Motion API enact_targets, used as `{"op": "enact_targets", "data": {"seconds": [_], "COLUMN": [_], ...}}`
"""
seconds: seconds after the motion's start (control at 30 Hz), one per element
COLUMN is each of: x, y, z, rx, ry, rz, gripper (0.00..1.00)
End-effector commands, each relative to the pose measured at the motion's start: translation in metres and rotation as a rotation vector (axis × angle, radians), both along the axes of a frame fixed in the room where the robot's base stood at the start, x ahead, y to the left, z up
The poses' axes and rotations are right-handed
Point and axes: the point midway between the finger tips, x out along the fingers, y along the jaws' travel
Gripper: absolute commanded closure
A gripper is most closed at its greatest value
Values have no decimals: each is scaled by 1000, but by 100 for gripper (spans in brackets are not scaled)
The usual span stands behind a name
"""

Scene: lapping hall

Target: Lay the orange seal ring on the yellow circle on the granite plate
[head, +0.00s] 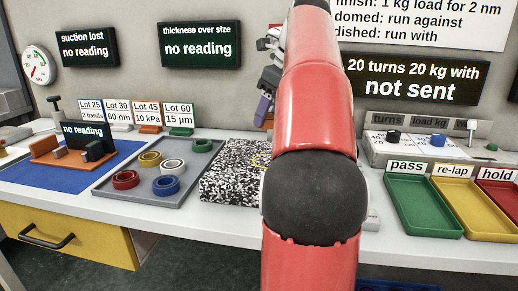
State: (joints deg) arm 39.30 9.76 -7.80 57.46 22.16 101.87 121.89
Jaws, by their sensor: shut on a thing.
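My gripper (263,107) shows only in part at the left edge of my red arm, above the back of the granite plate. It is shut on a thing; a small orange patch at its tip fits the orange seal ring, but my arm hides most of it. The speckled black-and-white granite plate (226,178) lies on the bench, its right part behind my arm. A piece of the yellow circle (256,160) shows on its top, beside my arm. I see no other orange ring in the open.
A grey tray (148,203) left of the plate holds yellow, white, blue, red and green rings. Green pass (423,207), yellow re-lap and red hold trays stand at the right. Lot cards and a control box (430,140) stand behind. A blue mat lies far left.

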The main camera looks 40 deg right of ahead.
Motion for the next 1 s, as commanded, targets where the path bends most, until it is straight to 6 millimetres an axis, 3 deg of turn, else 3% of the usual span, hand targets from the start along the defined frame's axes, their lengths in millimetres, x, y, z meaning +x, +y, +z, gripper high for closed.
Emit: {"op": "enact_targets", "data": {"seconds": [0.2, 0.6, 1.0], "x": [-2, -1, -1], "y": [0, 0, 0], "z": [-36, -86, -92], "rx": [2, 1, -1], "ry": [3, 2, 1], "rz": [-1, -1, 0], "gripper": [69, 69, 69]}}
